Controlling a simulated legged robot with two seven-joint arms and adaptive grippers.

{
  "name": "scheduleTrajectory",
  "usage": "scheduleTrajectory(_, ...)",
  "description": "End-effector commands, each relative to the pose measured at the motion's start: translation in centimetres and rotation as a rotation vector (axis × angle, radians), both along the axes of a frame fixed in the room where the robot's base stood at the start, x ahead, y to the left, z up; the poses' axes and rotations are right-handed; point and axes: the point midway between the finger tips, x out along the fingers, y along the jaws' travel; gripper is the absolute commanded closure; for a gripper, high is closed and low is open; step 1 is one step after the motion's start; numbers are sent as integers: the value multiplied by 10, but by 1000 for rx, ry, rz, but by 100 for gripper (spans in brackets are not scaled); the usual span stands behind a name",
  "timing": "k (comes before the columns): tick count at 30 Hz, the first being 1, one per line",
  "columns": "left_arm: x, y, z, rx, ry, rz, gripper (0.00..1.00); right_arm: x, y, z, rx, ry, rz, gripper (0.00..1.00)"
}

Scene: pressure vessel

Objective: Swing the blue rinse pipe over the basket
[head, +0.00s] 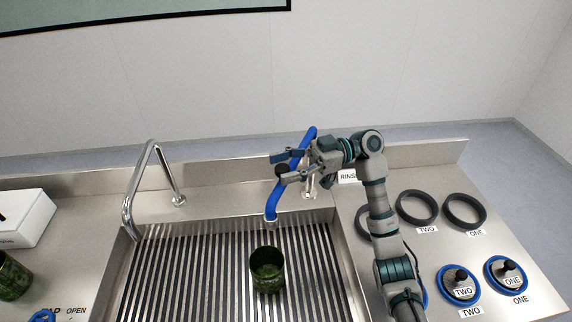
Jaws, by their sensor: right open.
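The blue rinse pipe (273,204) rises at the back right of the sink and bends down to a pale nozzle end over the slatted grate. My right gripper (279,167) is open beside the pipe's upper part, its fingers pointing left. The fingers overlap the pipe in the picture, and I cannot tell if they touch it. A dark green cylindrical container (267,270), which may be the basket, stands upright on the grate, in front of the nozzle end. My left gripper is not in view.
A bent steel faucet (151,165) stands at the sink's left. A white box (24,219) and another green container (12,277) are at the far left. Right of the sink, the counter holds black rings (465,211) and blue-rimmed knobbed lids (506,272) labelled ONE and TWO.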

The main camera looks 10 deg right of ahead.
Motion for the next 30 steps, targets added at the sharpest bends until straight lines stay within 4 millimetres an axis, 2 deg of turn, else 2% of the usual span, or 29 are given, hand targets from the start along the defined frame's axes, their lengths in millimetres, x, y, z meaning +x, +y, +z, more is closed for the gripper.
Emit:
scheduleTrajectory(5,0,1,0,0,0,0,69,6,-22,-1,1,2,-3,40)
scheduleTrajectory(12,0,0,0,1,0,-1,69,19,-81,-3,6,4,-5,40)
scheduleTrajectory(18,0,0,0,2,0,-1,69,26,-115,-4,7,4,-5,40)
scheduleTrajectory(23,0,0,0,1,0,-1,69,29,-125,-5,7,5,-4,40)
scheduleTrajectory(30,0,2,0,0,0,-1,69,29,-123,-4,4,4,-3,40)
